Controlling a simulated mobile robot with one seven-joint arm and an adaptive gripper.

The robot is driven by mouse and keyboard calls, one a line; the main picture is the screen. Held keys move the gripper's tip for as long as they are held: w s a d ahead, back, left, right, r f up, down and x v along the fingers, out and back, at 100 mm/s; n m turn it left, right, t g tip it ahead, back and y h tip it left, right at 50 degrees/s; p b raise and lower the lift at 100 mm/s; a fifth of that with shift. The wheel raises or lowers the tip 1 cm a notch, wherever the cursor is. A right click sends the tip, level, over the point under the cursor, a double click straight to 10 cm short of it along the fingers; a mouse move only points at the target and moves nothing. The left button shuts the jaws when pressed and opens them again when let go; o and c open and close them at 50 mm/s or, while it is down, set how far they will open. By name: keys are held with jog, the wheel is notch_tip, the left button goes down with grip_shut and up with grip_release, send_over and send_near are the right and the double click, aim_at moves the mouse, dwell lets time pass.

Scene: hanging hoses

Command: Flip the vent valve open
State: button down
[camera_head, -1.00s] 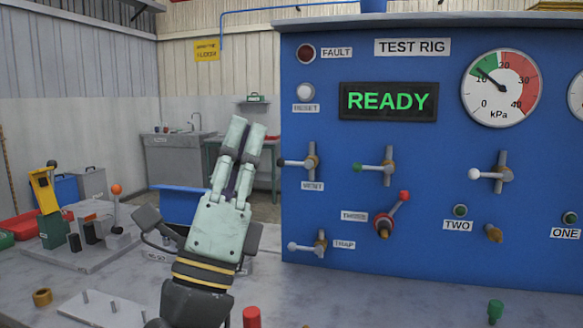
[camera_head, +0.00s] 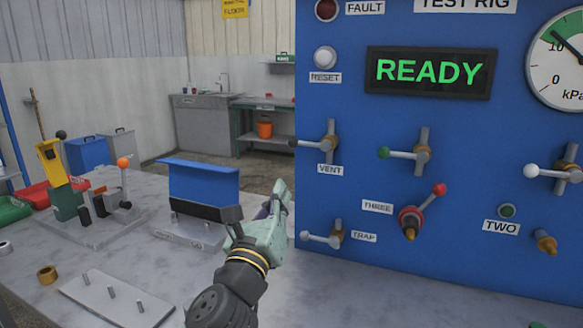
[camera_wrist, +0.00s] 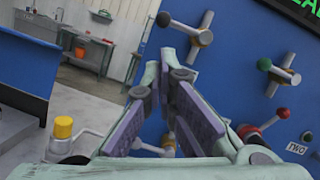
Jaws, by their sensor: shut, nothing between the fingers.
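The vent valve (camera_head: 328,145) is on the blue test rig panel, above its VENT label (camera_head: 329,170). Its dark-tipped lever lies level, pointing left past the panel's left edge. In the wrist view the vent valve (camera_wrist: 196,36) is at the top, beyond the fingertips, its black knob to the left. My gripper (camera_head: 283,190) is shut and empty. In the head view it is below and left of the valve, apart from it, seen side-on. In the wrist view my gripper (camera_wrist: 166,66) has its fingers pointing up toward the panel.
The trap valve (camera_head: 337,236) projects just right of my gripper. A green-tipped valve (camera_head: 422,153) and a red-tipped lever (camera_head: 437,190) are further right. The display (camera_head: 430,72) reads READY. A blue-backed fixture (camera_head: 204,182) stands left of my gripper; free air lies above it.

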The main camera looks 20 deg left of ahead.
aim_at(308, 144)
jog(key=p+x, duration=0.4)
jog(key=x, duration=0.6)
